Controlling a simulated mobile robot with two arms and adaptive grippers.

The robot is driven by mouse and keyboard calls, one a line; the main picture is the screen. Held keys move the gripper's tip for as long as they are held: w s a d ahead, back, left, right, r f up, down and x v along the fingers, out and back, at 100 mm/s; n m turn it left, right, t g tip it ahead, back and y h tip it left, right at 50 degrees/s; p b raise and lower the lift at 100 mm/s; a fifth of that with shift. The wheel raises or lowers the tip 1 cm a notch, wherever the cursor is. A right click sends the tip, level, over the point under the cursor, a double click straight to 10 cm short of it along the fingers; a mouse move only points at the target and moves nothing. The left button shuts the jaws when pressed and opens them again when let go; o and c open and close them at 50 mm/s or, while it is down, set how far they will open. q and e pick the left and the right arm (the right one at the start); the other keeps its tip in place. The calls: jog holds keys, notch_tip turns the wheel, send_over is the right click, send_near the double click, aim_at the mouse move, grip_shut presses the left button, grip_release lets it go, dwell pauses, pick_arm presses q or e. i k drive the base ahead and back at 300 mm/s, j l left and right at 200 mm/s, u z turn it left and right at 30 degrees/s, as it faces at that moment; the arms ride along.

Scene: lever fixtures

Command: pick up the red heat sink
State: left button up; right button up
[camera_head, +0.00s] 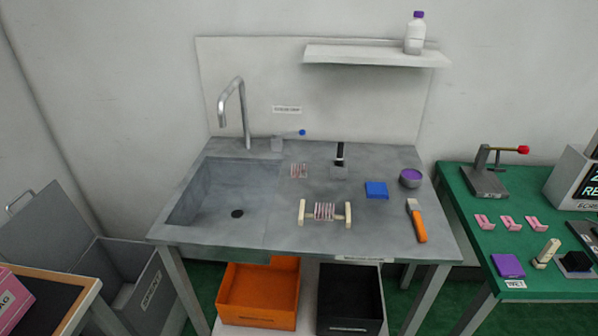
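No gripper of mine is in view. No clearly red heat sink shows. A small reddish, finned or striped piece (299,170) lies on the grey worktop, right of the sink; it is too small to tell whether it is the heat sink. In front of it, a pinkish finned piece (324,211) sits between two beige posts on a bar. Nothing holds either piece.
The grey worktop (290,235) also has a sink (215,205), a blue block (376,190), a purple-topped round container (410,178) and an orange-handled scraper (417,222). Orange (258,300) and black (350,300) bins stand below. A green table (470,215) stands right.

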aim_at(300, 173)
jog(key=i+u, duration=0.45)
jog(key=i+l+u, duration=0.1)
jog(key=u, duration=0.3)
jog(key=i+l, duration=0.05)
jog(key=i, duration=0.05)
